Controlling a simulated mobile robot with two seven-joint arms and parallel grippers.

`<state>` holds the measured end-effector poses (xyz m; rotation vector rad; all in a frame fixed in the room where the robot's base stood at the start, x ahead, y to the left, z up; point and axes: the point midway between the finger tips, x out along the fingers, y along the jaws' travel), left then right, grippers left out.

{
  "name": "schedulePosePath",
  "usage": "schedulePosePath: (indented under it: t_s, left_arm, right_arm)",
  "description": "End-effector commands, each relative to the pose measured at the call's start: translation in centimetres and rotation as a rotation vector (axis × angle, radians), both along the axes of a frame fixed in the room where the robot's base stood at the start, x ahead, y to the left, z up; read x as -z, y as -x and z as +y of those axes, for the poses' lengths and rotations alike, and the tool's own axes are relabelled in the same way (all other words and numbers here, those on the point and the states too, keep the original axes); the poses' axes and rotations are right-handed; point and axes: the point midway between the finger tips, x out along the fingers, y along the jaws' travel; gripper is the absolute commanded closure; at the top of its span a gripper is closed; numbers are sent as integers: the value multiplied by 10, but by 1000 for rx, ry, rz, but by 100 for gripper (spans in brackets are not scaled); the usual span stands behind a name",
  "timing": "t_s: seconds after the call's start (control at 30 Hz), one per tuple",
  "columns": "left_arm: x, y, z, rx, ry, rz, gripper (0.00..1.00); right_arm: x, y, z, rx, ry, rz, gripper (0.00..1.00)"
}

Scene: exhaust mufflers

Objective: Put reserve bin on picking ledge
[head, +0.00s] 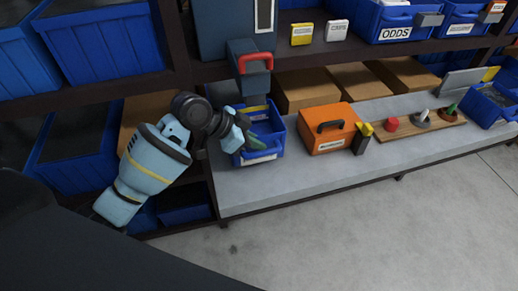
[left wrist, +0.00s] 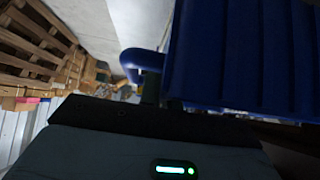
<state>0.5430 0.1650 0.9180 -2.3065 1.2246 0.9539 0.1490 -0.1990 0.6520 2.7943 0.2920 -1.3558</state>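A blue bin (head: 269,151), probably the reserve bin, is at the left end of the grey picking ledge (head: 310,180). It is upright, with a pale label low on its front and green and yellow items inside. I cannot tell whether it rests on the ledge or hangs just above it. My left gripper (head: 238,130) is at the bin's left side; its fingertips are hard to make out. In the left wrist view a blue ribbed bin wall (left wrist: 240,55) and a blue loop-like part (left wrist: 140,63) are right beside the gripper. My right gripper is not in view.
An orange case (head: 328,128) stands right of the bin, with a yellow-and-black object (head: 362,138) beside it. A wooden board with knobs (head: 440,124) lies farther right. A blue-grey box with a red handle (head: 251,62) is above the bin. The ledge's front strip is clear.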

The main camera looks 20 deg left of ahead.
Motion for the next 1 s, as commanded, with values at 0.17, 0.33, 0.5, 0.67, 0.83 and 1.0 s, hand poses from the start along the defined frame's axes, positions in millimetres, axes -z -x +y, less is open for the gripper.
schedulePosePath:
  t_s: [0.17,0.33,0.5,0.67,0.83,1.0]
  left_arm:
    - [18,-4,-8,-1,2,3,100]
    - [34,-5,-7,0,0,-2,100]
    - [33,-5,-7,0,0,-3,100]
    - [36,-5,-7,0,0,-3,100]
    - [36,-5,-7,0,0,-2,75]
    - [36,-5,-7,1,0,-1,74]
  right_arm:
    - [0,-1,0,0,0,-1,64]
    - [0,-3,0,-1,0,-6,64]
    - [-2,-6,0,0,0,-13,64]
    - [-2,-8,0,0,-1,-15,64]
    - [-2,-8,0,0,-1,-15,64]
    - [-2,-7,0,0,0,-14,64]
